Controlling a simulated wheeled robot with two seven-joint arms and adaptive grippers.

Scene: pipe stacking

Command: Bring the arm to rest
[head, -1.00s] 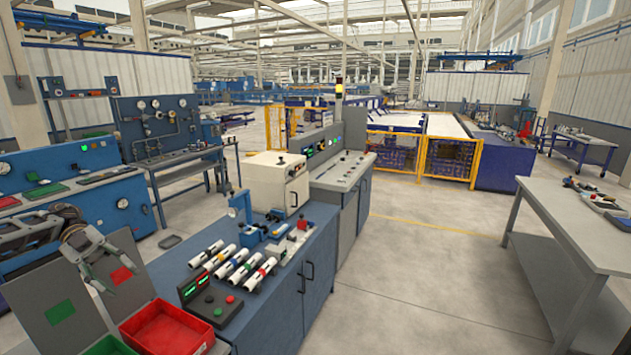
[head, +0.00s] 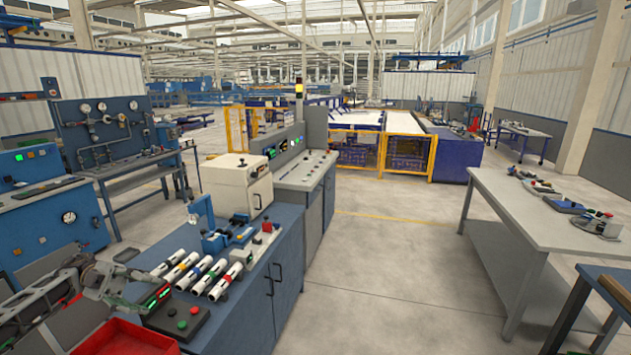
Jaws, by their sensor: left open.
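My left gripper (head: 122,285) is at the lower left of the head view. It is open, with nothing seen between its fingers. My right gripper is not in view.
A control box with red and green buttons (head: 180,318) sits at the bench's front, close to my left gripper. A blue press-like fixture (head: 210,238) and a cream box (head: 237,185) stand behind the pipes. A grey table (head: 520,205) is at right, with open floor between.

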